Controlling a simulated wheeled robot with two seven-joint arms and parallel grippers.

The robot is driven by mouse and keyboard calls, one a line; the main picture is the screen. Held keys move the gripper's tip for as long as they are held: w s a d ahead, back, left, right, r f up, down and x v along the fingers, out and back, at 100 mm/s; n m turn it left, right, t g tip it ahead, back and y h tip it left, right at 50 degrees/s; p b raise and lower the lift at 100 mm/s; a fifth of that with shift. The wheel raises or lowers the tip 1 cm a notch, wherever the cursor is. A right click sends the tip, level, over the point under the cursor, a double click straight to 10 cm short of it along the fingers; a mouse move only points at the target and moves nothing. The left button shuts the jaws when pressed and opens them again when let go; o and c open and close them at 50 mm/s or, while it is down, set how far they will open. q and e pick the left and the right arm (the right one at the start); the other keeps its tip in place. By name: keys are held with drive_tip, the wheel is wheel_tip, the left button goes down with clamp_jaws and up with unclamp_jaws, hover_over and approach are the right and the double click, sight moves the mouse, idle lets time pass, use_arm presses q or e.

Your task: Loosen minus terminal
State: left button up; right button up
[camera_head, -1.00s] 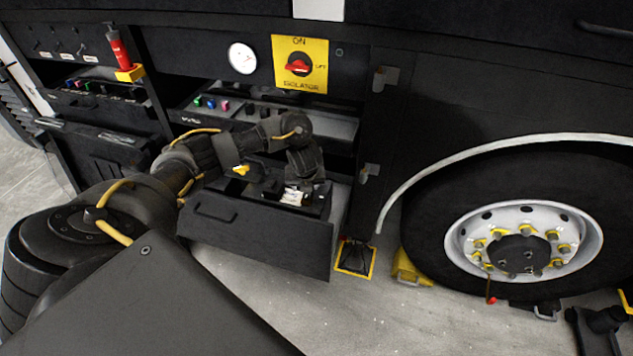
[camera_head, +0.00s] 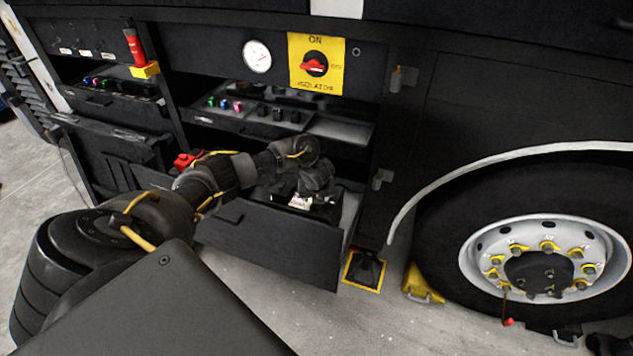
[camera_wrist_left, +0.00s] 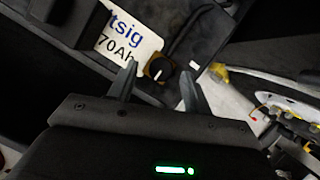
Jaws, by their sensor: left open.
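In the left wrist view the dark battery (camera_wrist_left: 72,22) has a white label reading "tsig" and "70Ah". Beside the label is the terminal (camera_wrist_left: 158,69), a dark round knob with a white line on a brownish base. My left gripper (camera_wrist_left: 158,78) is open. Its two fingers stand apart on either side of the knob in the picture; I cannot tell whether they touch it. In the head view the left hand is over the pulled-out drawer (camera_head: 270,240), where the battery label (camera_head: 300,202) shows; its fingertips are hidden there. My right gripper is not in view.
The drawer sits under a shelf with coloured plugs (camera_head: 225,104). Above are a gauge (camera_head: 257,56) and the red isolator switch (camera_head: 315,64). A red object (camera_head: 185,160) shows behind my left arm. The wheel (camera_head: 545,260) and a yellow chock (camera_head: 422,284) are at right.

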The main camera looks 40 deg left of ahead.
use_arm(q)
drive_tip(key=shift+w+a+f, duration=0.1)
drive_tip(key=shift+w+f, duration=0.05)
drive_tip(key=shift+f, duration=0.2)
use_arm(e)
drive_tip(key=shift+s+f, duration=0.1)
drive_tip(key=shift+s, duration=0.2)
